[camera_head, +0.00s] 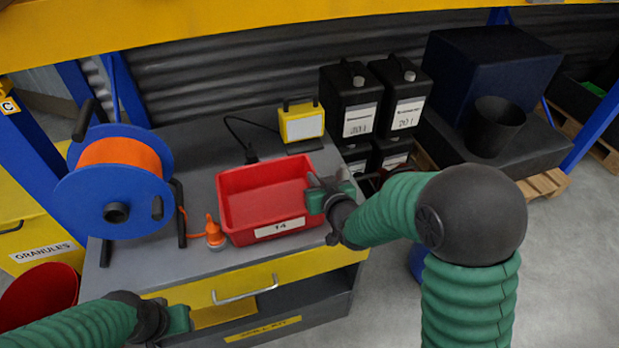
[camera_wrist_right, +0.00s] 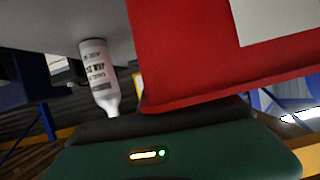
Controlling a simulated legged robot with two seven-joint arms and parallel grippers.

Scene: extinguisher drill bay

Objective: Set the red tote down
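The red tote (camera_head: 235,225), empty inside with a white label reading 14, is over the grey bench top (camera_head: 185,150); I cannot tell whether its base touches the bench. My right gripper (camera_head: 328,190) is at the tote's right wall, close to its rim. In the right wrist view the tote's red wall (camera_wrist_right: 190,60) sits right against the dark edge of the green gripper; the fingers' closure is hidden. My left gripper (camera_head: 175,320) is low at the left, in front of the bench's yellow drawer and apart from the tote; its fingers are not clear.
A blue cable reel (camera_head: 75,205) and an orange fitting (camera_head: 214,235) stand left of the tote. A yellow lamp (camera_head: 301,122) is behind it. Black canisters (camera_head: 350,100) stand beyond at the right. The wrist view shows a white bottle (camera_wrist_right: 97,75) near the tote.

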